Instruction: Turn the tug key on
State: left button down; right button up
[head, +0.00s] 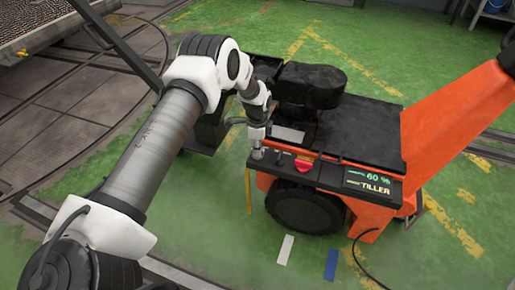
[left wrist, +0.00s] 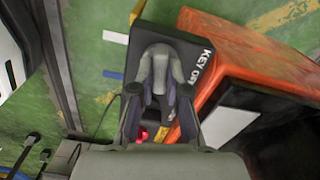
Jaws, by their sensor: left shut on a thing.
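The orange tug (head: 385,195) has a black control panel (head: 330,172) along its near upper edge. My left gripper (head: 257,152) reaches down to the left end of this panel. In the left wrist view its grey fingertips (left wrist: 161,55) meet over the black panel, beside white lettering that starts "KEY O" (left wrist: 203,62). The gripper is shut on the key, which the fingertips mostly hide, so its turn angle cannot be told. My right gripper is not in view.
A red knob (head: 303,165) and a small display (head: 370,183) reading "60 %" and "TILLER" sit right of my gripper on the panel. The orange tiller arm (head: 455,115) rises at the right.

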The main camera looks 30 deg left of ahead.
pick_arm(q)
jog(key=shift+m, duration=1.3)
jog(key=c, duration=1.2)
grip_release()
jog(key=shift+o, duration=0.2)
notch_tip(320, 180, up, 12)
